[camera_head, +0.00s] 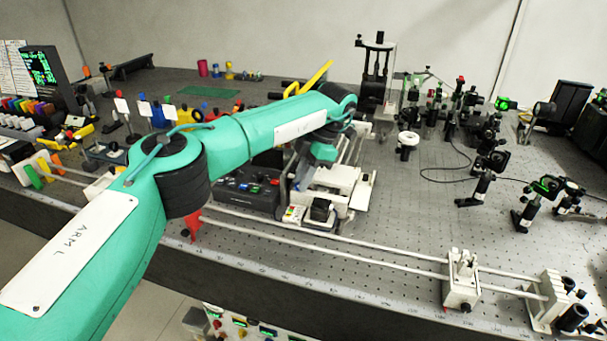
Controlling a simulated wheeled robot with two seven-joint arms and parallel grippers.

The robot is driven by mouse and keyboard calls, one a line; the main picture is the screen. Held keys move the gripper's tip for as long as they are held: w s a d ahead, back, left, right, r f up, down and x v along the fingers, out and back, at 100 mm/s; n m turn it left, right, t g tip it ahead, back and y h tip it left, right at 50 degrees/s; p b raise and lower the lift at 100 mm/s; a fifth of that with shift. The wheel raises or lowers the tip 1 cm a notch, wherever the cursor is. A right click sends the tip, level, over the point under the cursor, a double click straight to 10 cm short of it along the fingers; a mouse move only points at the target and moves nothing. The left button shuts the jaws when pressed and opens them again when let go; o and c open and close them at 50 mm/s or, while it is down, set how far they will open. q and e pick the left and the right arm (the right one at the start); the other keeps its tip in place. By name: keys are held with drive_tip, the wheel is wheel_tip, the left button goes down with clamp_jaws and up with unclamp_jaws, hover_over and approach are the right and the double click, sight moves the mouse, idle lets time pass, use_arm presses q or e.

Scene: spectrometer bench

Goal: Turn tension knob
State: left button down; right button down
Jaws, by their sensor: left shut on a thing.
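My left arm reaches in from the left over the bench. Its gripper (299,186) points down at the white rail-mounted mechanism (338,185) in the middle of the bench. The gripper is shut on a small part there, which fits the tension knob. The knob itself is hidden by the wrist and fingers, so I cannot tell its angle. My right gripper is not in view.
A dark control box (248,192) with coloured buttons stands left of the mechanism. White rails run right to a white block (461,280). Black optics mounts (483,178) stand at the right. The perforated bench (400,225) has free room right of the mechanism.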

use_arm(q)
drive_tip(key=shift+n, duration=0.4)
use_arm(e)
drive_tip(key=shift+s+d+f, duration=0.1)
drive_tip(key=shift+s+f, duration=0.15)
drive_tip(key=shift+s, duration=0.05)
use_arm(q)
drive_tip(key=c, duration=1.6)
unclamp_jaws()
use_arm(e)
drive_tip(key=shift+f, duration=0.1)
